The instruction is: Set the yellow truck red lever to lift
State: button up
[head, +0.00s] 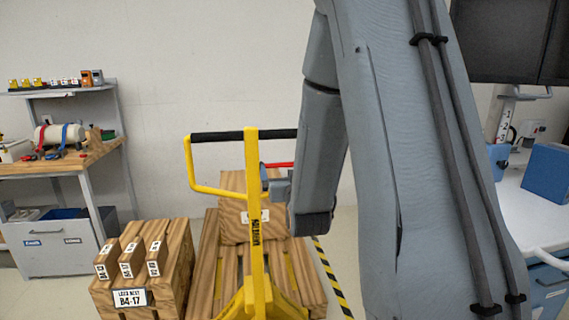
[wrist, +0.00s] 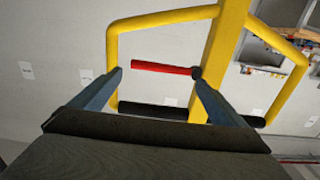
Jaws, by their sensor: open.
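The yellow truck (head: 254,200) stands ahead of me, with a yellow loop handle and a black grip bar. Its red lever (head: 279,164) sticks out to the right of the yellow post below the black bar, partly hidden by my arm. In the wrist view the red lever (wrist: 164,68) lies across the view from a dark pivot on the yellow post (wrist: 222,50). My gripper (wrist: 157,78) is open, its two blue-grey fingers apart on either side of the lever's length. I see no clear contact. In the head view my gripper (head: 280,187) is beside the post, partly hidden.
Wooden pallet boards (head: 212,265) and a wooden box (head: 238,215) lie behind the post. Stacked wooden blocks (head: 140,280) stand to the left. A workbench (head: 75,158) is at far left, and a white table (head: 535,195) at right.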

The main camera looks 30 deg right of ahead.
aim_at(283, 164)
jog(key=shift+p+x, duration=0.55)
jog(key=shift+x, duration=1.75)
